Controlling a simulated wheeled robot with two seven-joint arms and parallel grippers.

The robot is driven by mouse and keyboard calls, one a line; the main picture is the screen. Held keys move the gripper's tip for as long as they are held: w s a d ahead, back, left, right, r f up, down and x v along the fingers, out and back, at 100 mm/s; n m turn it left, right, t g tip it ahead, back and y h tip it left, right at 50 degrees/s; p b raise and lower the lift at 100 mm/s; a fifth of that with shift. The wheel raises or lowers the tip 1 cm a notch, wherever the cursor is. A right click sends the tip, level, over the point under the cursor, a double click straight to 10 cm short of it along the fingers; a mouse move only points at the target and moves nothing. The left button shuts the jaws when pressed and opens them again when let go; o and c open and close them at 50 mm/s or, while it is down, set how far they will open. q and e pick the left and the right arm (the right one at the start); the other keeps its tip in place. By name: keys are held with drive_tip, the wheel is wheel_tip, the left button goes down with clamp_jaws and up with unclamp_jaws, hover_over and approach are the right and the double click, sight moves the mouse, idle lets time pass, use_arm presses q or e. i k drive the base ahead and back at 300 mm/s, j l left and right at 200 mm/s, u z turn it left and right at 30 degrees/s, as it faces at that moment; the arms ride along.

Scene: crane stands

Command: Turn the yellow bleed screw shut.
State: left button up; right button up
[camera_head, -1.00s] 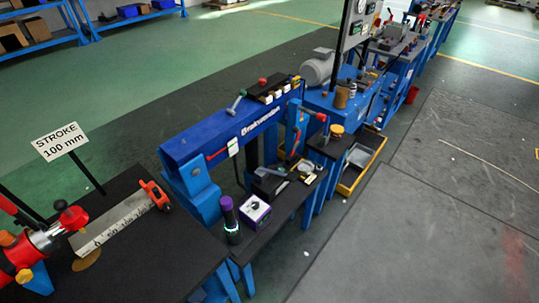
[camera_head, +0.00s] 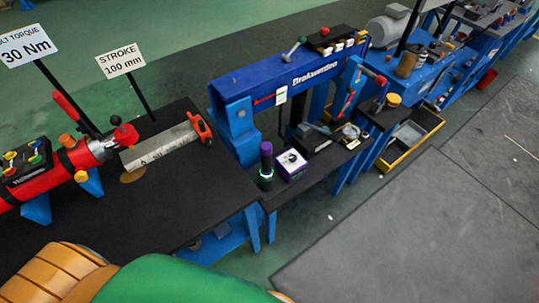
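A red cylinder (camera_head: 40,190) lies on the black bench top at the left, cut off by the left edge. A black block (camera_head: 24,174) on it carries small coloured knobs. A yellow knob (camera_head: 10,156) on this block looks like the yellow bleed screw; it is too small to tell how far it is turned. Neither of my grippers is in view.
A steel ruler bar (camera_head: 160,147) lies on the bench (camera_head: 185,205) behind the cylinder. Signs reading 30 Nm (camera_head: 26,45) and STROKE 100 mm (camera_head: 121,61) stand on posts. A blue press frame (camera_head: 290,75) is to the right. The grey floor mat at lower right is clear.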

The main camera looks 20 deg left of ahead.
sight(82, 176)
drive_tip(key=u, duration=2.5)
